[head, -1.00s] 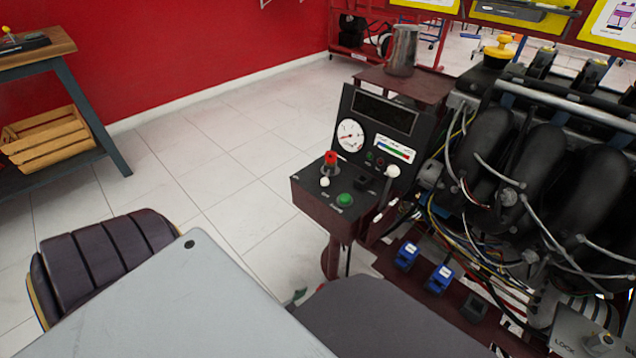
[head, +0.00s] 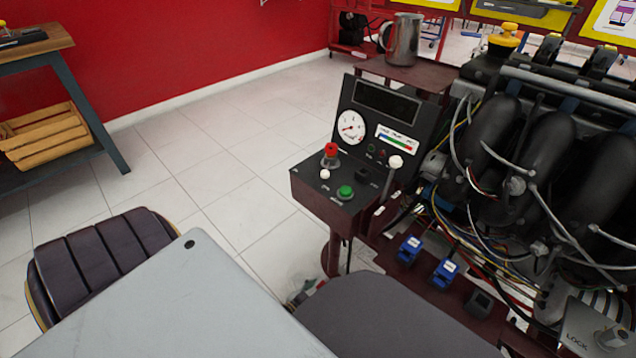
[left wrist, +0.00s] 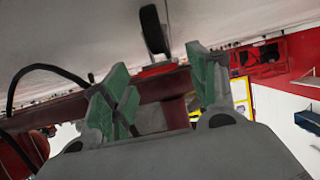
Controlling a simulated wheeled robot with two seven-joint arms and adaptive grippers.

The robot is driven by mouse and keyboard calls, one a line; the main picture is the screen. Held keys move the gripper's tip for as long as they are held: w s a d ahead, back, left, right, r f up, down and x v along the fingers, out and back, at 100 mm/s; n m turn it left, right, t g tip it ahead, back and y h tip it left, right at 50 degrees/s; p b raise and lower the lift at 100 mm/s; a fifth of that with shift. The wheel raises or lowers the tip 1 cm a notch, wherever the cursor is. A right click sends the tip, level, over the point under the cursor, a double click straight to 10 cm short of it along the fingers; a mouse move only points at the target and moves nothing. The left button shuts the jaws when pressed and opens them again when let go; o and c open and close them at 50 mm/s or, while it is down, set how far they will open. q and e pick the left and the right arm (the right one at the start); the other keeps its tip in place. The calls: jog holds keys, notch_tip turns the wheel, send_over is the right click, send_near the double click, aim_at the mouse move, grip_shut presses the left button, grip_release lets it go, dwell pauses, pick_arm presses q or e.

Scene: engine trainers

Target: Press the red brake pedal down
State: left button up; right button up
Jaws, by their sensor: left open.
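I cannot make out a red brake pedal for certain. In the left wrist view a black, rounded upright pad (left wrist: 153,28) stands on a small red foot (left wrist: 157,69), just beyond my left gripper (left wrist: 158,85). The gripper is open, with its green-padded fingers apart and nothing between them. In the head view only a small part of my left gripper (head: 301,289) shows low beside the console's post, mostly hidden behind my own body. My right gripper is in neither view.
A dark red console (head: 340,200) carries a red knob (head: 330,151), a green button (head: 345,192) and a gauge (head: 351,127). The engine (head: 520,140) with loose cables stands at right. A metal jug (head: 403,40) sits behind.

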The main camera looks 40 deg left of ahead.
pick_arm(q)
jog(key=shift+c, duration=0.4)
grip_shut()
jog(key=shift+a+f+t, duration=0.2)
jog(key=shift+f+t, duration=0.2)
jog(key=shift+f, duration=0.05)
jog(key=shift+f+t, duration=0.1)
jog(key=shift+t, duration=0.2)
dwell(0.4)
jog(key=shift+o, duration=0.4)
grip_release()
jog(key=shift+s+d, duration=0.1)
jog(key=shift+d, duration=0.05)
jog(key=shift+s, duration=0.3)
